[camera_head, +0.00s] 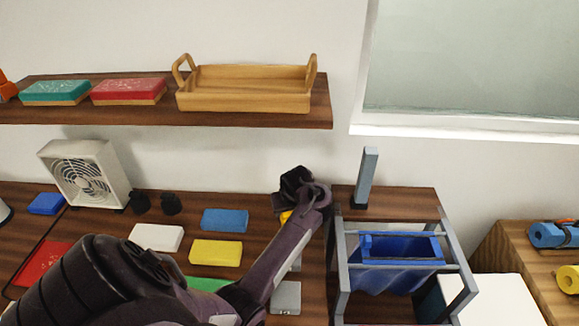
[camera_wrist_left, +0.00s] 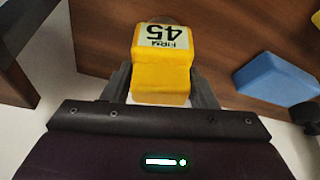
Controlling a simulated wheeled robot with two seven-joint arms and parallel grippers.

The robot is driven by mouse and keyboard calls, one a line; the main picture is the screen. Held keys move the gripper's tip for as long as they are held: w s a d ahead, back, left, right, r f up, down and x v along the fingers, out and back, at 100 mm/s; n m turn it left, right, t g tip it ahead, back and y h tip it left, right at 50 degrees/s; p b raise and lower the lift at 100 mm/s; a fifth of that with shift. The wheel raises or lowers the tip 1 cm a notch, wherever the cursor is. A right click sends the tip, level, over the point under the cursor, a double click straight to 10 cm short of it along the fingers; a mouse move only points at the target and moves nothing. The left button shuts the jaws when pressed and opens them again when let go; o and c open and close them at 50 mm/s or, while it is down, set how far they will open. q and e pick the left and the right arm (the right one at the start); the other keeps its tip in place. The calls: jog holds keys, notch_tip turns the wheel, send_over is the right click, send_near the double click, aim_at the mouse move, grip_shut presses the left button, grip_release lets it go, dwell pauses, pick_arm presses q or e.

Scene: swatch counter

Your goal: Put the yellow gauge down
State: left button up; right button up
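The yellow gauge (camera_wrist_left: 163,77) is a small block with a white label reading "FIRM 45", upside down in the left wrist view. My left gripper (camera_wrist_left: 161,88) is shut on it, with a dark finger against each side. In the head view only a small yellow patch of the gauge (camera_head: 286,216) shows beside my left wrist, over the back part of the counter; the arm hides the rest and the fingers. I cannot tell whether its underside touches anything. My right gripper is in neither view.
Blue (camera_head: 225,220), yellow (camera_head: 215,252) and white (camera_head: 156,237) swatches lie on the counter left of my arm. A fan (camera_head: 85,174) stands at back left. A grey frame with a blue bin (camera_head: 400,249) stands right. A shelf above holds a wooden tray (camera_head: 250,102).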

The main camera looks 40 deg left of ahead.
pick_arm(q)
jog(key=o, duration=0.3)
jog(key=shift+o, duration=0.2)
jog(key=shift+r, duration=0.4)
jog(key=p+v, duration=0.9)
jog(key=v, duration=0.2)
jog(key=shift+r, duration=0.3)
jog(key=shift+d+f, duration=0.1)
jog(key=shift+d, duration=0.05)
